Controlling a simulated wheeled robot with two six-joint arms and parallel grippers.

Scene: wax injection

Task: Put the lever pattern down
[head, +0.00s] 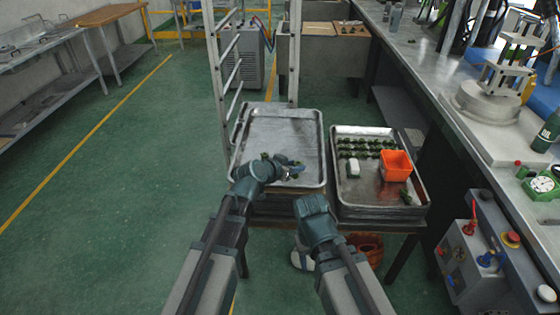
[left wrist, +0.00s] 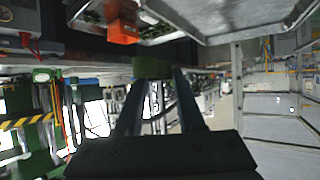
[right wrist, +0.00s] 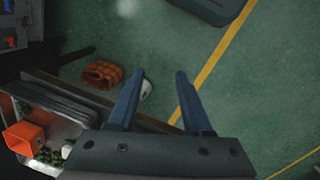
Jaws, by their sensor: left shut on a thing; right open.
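My left gripper (head: 290,170) is over the near part of the left metal tray (head: 285,122). In the left wrist view my left gripper (left wrist: 155,78) is shut on a dark green piece, the lever pattern (left wrist: 152,67), at its fingertips. In the head view the pattern is too small to make out clearly, and I cannot tell whether it touches the tray. My right gripper (right wrist: 160,88) is open and empty, with floor behind its fingers in the right wrist view. In the head view its fingers are hidden below its wrist.
The right tray (head: 345,208) holds rows of dark green pieces (head: 366,142), a white block (head: 353,170), an orange bin (head: 396,165) and a green piece (head: 405,196) at its near right. The left tray's middle and far part are bare. A ladder-like rack post (head: 228,75) stands behind it.

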